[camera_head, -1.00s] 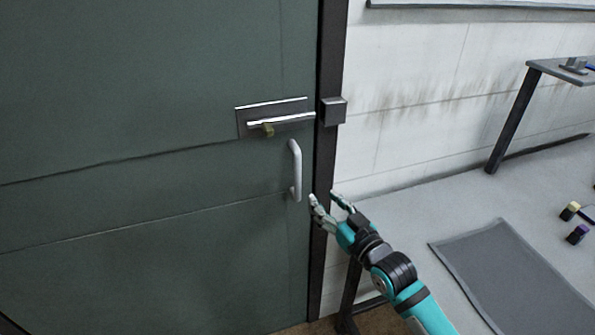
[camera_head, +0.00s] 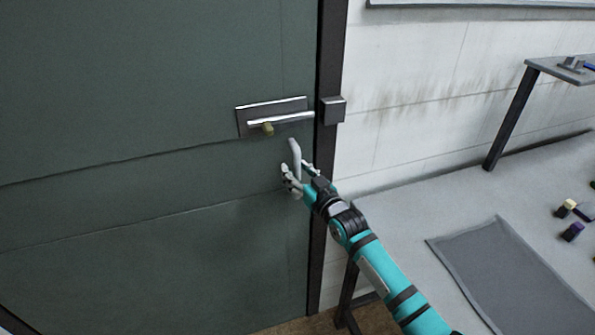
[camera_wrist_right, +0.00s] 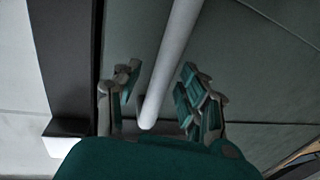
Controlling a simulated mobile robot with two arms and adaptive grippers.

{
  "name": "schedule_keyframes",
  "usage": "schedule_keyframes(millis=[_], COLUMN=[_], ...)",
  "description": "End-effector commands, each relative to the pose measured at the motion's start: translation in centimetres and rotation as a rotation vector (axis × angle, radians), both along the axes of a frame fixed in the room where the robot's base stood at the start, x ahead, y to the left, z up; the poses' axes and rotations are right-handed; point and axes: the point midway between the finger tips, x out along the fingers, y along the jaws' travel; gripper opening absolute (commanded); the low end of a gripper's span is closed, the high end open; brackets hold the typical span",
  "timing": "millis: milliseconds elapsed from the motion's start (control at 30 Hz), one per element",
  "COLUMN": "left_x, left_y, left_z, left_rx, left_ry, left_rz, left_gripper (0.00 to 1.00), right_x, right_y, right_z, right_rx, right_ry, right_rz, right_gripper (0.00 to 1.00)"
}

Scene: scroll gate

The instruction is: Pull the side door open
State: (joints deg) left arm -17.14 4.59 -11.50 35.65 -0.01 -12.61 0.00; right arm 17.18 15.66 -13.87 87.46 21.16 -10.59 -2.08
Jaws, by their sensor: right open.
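The side door (camera_head: 150,215) is a dark green panel that fills the left of the head view and looks shut against its dark frame. A pale vertical pull handle (camera_head: 295,148) is fixed near its right edge. My right gripper (camera_head: 300,169) is open at the handle, with one finger on each side of its lower part. In the right wrist view the handle (camera_wrist_right: 170,70) runs between the spread fingertips of the gripper (camera_wrist_right: 158,92), with visible gaps on both sides. Above the handle a slide bolt (camera_head: 278,119) with a brass knob sits on a plate. My left gripper is not in view.
The bolt's bar reaches toward a metal catch block (camera_head: 334,110) on the dark door frame (camera_head: 329,60). A grey workbench (camera_head: 400,215) stands at the right with a dark mat (camera_head: 510,270) and small blocks (camera_head: 572,231). A raised shelf (camera_head: 560,70) is behind.

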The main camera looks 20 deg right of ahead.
Motion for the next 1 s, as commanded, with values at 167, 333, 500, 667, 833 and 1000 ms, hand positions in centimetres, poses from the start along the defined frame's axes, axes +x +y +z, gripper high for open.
schedule_keyframes(millis=[167, 333, 500, 667, 833, 1000], left_x=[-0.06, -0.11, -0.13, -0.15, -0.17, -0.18], left_y=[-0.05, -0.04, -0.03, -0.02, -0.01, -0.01], left_z=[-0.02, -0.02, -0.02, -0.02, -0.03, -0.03], left_rx=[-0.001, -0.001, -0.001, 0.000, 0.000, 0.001], left_ry=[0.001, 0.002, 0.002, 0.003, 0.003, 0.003], left_rz=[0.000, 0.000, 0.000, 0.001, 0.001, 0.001], left_gripper=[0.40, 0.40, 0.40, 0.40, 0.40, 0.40], right_x=[-0.03, -0.02, -0.03, -0.04, -0.03, -0.02], right_y=[-0.02, -0.03, -0.04, -0.04, -0.07, -0.13], right_z=[0.00, 0.00, 0.00, -0.01, -0.02, 0.00], right_rx=[0.000, 0.000, 0.000, 0.000, 0.000, 0.000], right_ry=[0.000, 0.000, 0.000, 0.000, 0.001, 0.000], right_rz=[0.000, 0.000, 0.000, 0.000, -0.001, -0.002], right_gripper=[0.25, 0.03, 0.00, 0.00, 0.00, 0.00])
